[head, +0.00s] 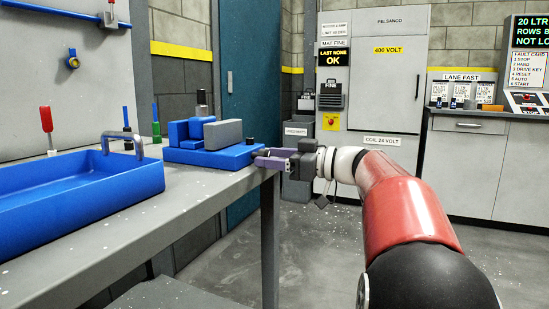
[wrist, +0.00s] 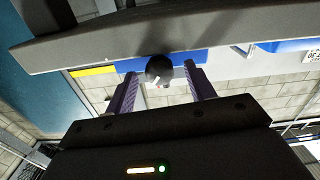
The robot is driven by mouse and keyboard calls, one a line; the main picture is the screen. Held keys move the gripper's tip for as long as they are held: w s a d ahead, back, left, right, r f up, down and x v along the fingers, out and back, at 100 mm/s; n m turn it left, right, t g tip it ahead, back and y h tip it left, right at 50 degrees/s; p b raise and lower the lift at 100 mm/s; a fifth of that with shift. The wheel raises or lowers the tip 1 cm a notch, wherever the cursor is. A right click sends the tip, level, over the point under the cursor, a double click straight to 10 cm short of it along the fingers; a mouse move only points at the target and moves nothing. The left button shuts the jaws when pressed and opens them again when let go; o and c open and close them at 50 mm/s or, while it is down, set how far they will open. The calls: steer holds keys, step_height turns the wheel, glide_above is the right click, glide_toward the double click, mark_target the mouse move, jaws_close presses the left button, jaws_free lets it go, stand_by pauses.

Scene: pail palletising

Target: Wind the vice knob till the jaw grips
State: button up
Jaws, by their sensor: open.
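The vice (head: 212,153) sits on the bench's right end, with a blue base and a grey jaw block (head: 222,134) beside a blue block (head: 187,132). In the wrist view, a round dark knob (wrist: 159,68) shows between my two purple fingers. My gripper (head: 262,157) is level with the vice's right end, at the bench edge. It also shows in the wrist view (wrist: 160,82), open, with a finger on each side of the knob and gaps visible. In the head view the knob is mostly hidden by the fingers. I cannot tell whether anything is between the jaws.
The grey bench (head: 120,205) carries a blue tray (head: 80,190) with a metal tap-like handle (head: 122,137) left of the vice. A red-handled tool (head: 47,122) stands behind the tray. Open floor (head: 320,240) lies right of the bench, before a grey cabinet (head: 388,90).

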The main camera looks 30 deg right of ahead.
steer(key=shift+c, duration=0.4)
steer(key=c, duration=0.9)
steer(key=shift+f+m+b, duration=0.1)
steer(key=shift+m+b, duration=0.35)
steer(key=shift+m, duration=1.15)
steer(key=o, duration=1)
steer(key=shift+v, duration=3.9)
